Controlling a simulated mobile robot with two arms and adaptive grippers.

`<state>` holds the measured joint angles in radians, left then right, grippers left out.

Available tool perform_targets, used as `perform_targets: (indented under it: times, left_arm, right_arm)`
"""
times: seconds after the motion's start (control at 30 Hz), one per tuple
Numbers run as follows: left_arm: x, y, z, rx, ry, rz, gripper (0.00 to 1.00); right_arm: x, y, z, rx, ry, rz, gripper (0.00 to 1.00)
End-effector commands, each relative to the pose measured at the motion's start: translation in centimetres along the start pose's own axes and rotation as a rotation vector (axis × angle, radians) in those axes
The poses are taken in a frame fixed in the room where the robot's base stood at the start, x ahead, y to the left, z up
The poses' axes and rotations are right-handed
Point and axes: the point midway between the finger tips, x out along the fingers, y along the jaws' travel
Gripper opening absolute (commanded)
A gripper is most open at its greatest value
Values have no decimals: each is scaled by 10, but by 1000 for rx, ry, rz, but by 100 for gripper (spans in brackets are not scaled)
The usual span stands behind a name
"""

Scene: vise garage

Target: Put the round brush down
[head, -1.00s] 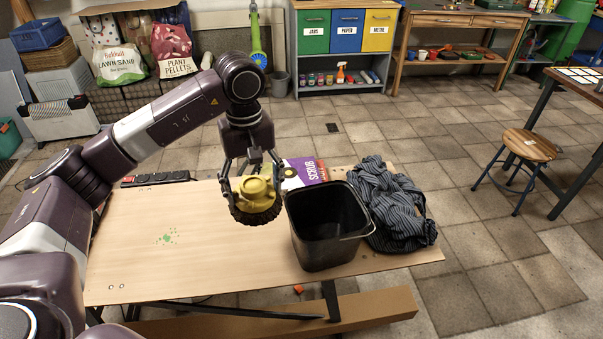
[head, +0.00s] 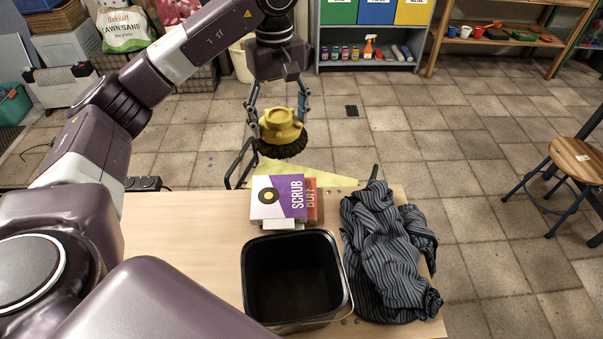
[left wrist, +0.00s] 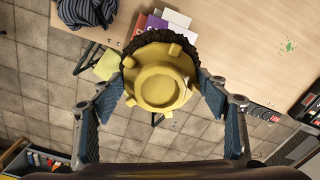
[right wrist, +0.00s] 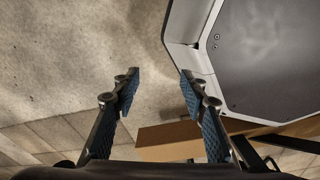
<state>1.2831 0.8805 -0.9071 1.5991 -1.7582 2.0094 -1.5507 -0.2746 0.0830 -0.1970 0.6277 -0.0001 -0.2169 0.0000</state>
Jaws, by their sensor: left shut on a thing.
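The round brush (head: 281,131) has a yellow hub and dark bristles facing down. My left gripper (head: 280,122) is shut on its yellow hub and holds it in the air at the far edge of the wooden table (head: 170,240). In the left wrist view the brush (left wrist: 158,78) sits between the two fingers, bristles away from the camera. My right gripper (right wrist: 158,85) shows only in the right wrist view, open, with nothing between its fingers.
A black bucket (head: 290,237) stands on the table. A striped cloth (head: 385,250) lies to the right. Bare tabletop shows left of the bucket. A round stool (head: 577,160) stands at right.

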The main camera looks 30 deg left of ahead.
Motion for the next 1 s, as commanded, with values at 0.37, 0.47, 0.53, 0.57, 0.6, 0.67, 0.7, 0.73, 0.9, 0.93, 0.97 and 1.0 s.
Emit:
perform_targets:
  times: [0.37, 0.47, 0.53, 0.57, 0.6, 0.67, 0.7, 0.73, 0.9, 0.93, 0.97, 1.0]
  left_arm:
    - [53, -1, 2, 2, -5, -3, 41]
    - [75, -1, 1, 0, -5, -5, 41]
    - [93, -2, 1, 1, -5, -5, 41]
    - [100, -2, 1, 0, -4, -6, 41]
    - [110, -2, 1, -1, -4, -5, 41]
    - [124, -2, 1, -1, -3, -4, 41]
    - [132, -1, 1, 0, -3, -4, 41]
    - [138, -1, 0, -1, -3, -3, 41]
    - [155, 0, 0, -1, 0, 0, 41]
    - [156, 0, 0, 0, 0, 0, 41]
    - [158, 0, 0, 0, 0, 1, 41]
    - [161, 0, 0, 0, 0, 0, 41]
  right_arm:
    - [8, -10, 45, -4, -62, -12, 40]
    - [6, -14, 58, -4, -79, -17, 40]
    - [5, -16, 56, -4, -76, -18, 40]
    - [3, -16, 53, -3, -72, -18, 40]
    - [2, -15, 47, -3, -65, -18, 40]
    - [1, -13, 35, -3, -48, -16, 40]
    - [0, -12, 26, -3, -35, -14, 40]
    - [0, -11, 20, -3, -26, -13, 40]
    - [-1, -9, 8, -1, -7, -10, 40]
    - [-1, -9, 8, -1, -8, -10, 40]
    - [-1, -8, 10, 0, -11, -10, 40]
    - [-1, -9, 12, 0, -15, -10, 40]
